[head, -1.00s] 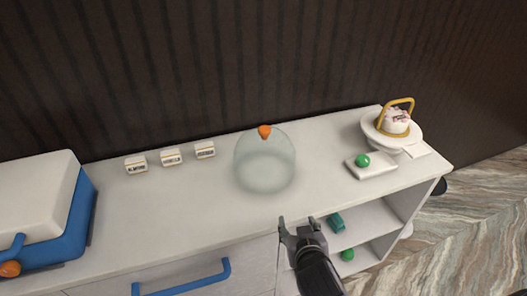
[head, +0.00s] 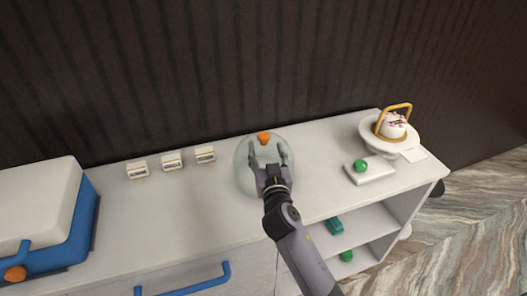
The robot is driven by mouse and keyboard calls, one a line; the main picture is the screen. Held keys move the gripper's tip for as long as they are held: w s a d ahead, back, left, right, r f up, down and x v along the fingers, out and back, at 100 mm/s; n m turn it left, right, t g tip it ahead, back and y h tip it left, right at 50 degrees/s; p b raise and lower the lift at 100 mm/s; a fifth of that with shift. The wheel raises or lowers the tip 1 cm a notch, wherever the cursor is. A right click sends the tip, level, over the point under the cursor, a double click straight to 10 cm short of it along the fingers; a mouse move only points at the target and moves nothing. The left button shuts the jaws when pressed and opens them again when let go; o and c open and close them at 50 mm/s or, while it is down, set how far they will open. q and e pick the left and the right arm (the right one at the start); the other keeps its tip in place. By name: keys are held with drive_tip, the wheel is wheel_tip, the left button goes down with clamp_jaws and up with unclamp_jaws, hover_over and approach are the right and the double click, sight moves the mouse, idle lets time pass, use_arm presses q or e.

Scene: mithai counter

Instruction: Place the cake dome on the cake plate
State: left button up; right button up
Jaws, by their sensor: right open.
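The cake dome (head: 244,178) is clear glass with an orange knob (head: 263,138) on top. It stands on the white counter near the middle. My right gripper (head: 268,160) is open, with its fingers pointing toward the knob, in front of and over part of the dome. I cannot tell whether it touches the glass. The cake plate (head: 372,134) is a white raised plate at the far right end of the counter. A white cake (head: 392,128) with dark pink marks sits on it, with a gold hoop (head: 405,107) around or over it. My left gripper is not in view.
Several small label blocks (head: 171,160) stand left of the dome. A blue and white box (head: 45,215) fills the left end. A white block (head: 372,175) with a green ball (head: 360,166) lies before the cake plate. Open shelves (head: 350,235) are below. Counter between dome and plate is clear.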

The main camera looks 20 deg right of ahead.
sight(264, 141)
drive_tip(key=shift+w+d+p, duration=0.15)
drive_tip(key=shift+w+d, duration=0.05)
drive_tip(key=shift+w, duration=0.9)
drive_tip(key=shift+w+d+p, duration=0.15)
drive_tip(key=shift+w+d, duration=0.05)
drive_tip(key=shift+w, duration=0.95)
drive_tip(key=shift+w+d+p, duration=0.15)
drive_tip(key=shift+w+d, duration=0.05)
drive_tip(key=shift+w, duration=0.9)
drive_tip(key=shift+c, duration=0.3)
clamp_jaws()
